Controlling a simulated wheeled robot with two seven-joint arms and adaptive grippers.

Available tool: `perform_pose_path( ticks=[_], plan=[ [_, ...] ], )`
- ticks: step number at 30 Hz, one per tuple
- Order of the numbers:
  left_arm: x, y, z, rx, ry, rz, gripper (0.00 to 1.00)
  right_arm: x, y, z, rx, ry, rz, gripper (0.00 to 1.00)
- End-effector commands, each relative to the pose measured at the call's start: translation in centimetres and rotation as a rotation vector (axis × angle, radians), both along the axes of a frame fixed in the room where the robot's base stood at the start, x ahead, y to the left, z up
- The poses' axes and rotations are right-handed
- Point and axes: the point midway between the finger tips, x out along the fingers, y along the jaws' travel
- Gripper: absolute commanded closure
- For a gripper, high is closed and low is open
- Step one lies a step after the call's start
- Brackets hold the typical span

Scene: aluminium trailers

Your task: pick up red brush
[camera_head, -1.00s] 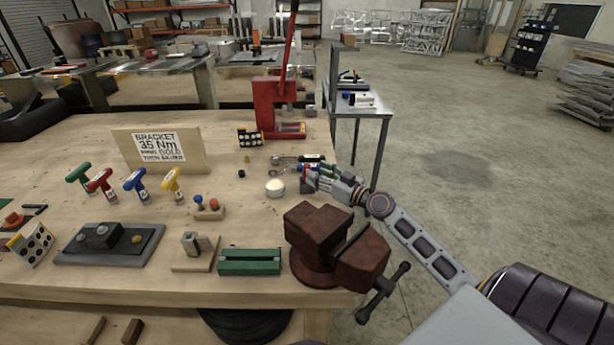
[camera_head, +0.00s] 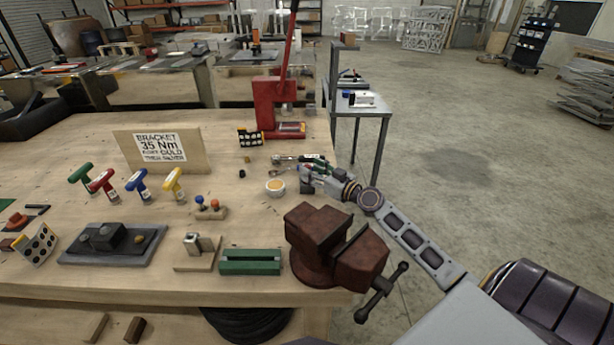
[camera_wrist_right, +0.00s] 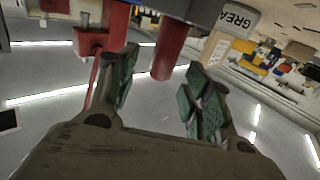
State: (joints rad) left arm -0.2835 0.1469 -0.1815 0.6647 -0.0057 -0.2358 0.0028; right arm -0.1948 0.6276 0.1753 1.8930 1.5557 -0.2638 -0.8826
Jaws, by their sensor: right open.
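My right gripper (camera_head: 306,175) is open over the right part of the wooden bench, beside the small tin (camera_head: 275,187). In the right wrist view its green-padded fingers (camera_wrist_right: 163,85) stand apart. A red rounded handle, probably the red brush (camera_wrist_right: 170,50), shows between and beyond the fingers. I cannot tell whether it touches a pad, and its other end is hidden. In the head view the brush is too small and covered to make out clearly. My left gripper is not in view.
A red lever press (camera_head: 272,105) stands behind the gripper; a rusty vise (camera_head: 318,235) stands in front. A can marked GREA (camera_wrist_right: 237,18) shows in the wrist view.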

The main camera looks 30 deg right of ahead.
Motion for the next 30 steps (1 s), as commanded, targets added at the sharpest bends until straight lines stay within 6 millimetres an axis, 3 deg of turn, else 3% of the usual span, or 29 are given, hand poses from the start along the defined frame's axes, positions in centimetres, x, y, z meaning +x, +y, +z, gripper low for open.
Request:
perform_pose_path(
  ticks=[4,9,23,29,30],
  plan=[
    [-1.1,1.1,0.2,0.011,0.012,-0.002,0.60,1.0,0.2,0.2,0.000,0.000,0.000,0.50],
    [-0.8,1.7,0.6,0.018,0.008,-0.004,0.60,2.1,0.5,0.2,0.001,-0.001,0.000,0.50],
    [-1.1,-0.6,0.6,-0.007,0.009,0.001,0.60,2.7,0.7,0.0,0.000,0.000,0.000,0.50],
    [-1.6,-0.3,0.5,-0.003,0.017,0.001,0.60,2.7,0.7,0.0,0.000,0.001,0.000,0.50],
    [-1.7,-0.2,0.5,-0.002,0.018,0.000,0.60,2.7,0.7,0.0,0.000,0.000,0.000,0.54]
  ],
)
